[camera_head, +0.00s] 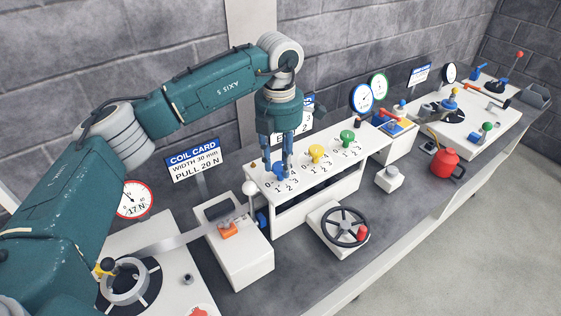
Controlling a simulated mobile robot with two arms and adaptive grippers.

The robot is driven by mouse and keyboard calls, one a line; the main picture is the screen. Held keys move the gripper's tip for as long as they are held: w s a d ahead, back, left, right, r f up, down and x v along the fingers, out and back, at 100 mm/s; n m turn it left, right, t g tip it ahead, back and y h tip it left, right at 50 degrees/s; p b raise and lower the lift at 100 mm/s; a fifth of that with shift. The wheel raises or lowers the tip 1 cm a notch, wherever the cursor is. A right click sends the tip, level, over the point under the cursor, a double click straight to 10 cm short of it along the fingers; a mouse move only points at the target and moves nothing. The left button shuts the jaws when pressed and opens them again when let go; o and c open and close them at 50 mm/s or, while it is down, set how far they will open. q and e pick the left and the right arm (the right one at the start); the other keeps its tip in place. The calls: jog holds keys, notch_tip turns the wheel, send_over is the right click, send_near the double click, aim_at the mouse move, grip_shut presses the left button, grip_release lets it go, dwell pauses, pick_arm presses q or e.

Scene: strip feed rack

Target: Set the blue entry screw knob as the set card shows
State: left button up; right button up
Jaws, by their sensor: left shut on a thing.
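The blue entry screw knob (281,177) is the leftmost of three knobs on the white panel box (301,198), with a printed number scale around it. My left gripper (278,168) points down from above and is shut on the blue knob. The knob's pointer is hidden by the fingers. The set card (309,101) stands behind the panel, mostly hidden by my left wrist. Only parts of its lettering show, including a 3 near its right edge. My right gripper is not in view.
A yellow knob (316,152) and a green knob (347,136) sit to the right on the same panel. A black handwheel (344,227) stands in front. A coil card (194,161) reads width 30 mm, pull 20 N. A red oil can (445,162) stands further right.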

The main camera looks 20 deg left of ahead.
aim_at(277, 167)
pick_arm(q)
jog(key=shift+s+a+f, duration=0.1)
jog(key=shift+s+f, duration=0.15)
dwell(0.7)
jog(key=o, duration=1.1)
jog(key=shift+s+a+r, duration=0.1)
jog(key=shift+s+r, duration=0.05)
jog(key=shift+r, duration=0.05)
jog(key=shift+r, duration=0.2)
notch_tip(277, 167, up, 12)
jog(key=shift+f, duration=0.15)
